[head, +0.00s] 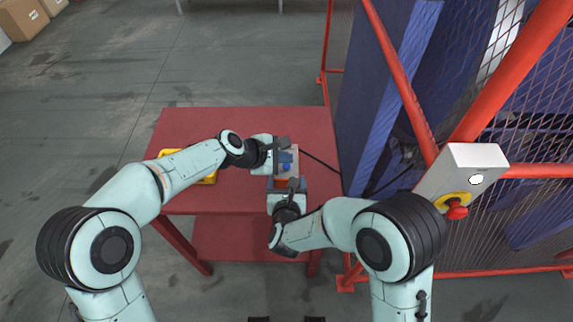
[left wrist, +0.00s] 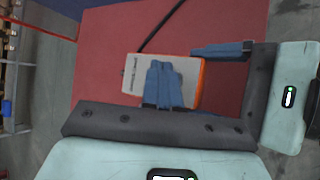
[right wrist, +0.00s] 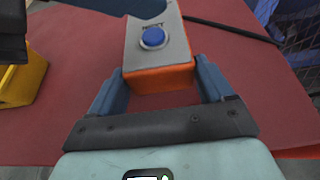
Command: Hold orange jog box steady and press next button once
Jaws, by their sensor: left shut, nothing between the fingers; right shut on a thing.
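The jog box (head: 282,176) lies on the red table, with a grey top and orange sides. Its blue button, labelled NEXT (right wrist: 153,38), shows clear in the right wrist view. My right gripper (head: 287,183) is shut on the near end of the jog box, one blue finger on each side (right wrist: 161,90). My left gripper (head: 285,155) is shut and empty above the box top. In the left wrist view its closed fingers (left wrist: 165,70) cover the middle of the box (left wrist: 131,75) and hide the button. I cannot tell whether they touch it.
The red table (head: 180,125) is mostly bare. A yellow object (head: 210,179) stands left, partly behind my left arm. A dark cable (head: 320,160) runs from the box to the right. A grey box with a red stop button (head: 456,211) and red mesh fencing (head: 405,90) stand at right.

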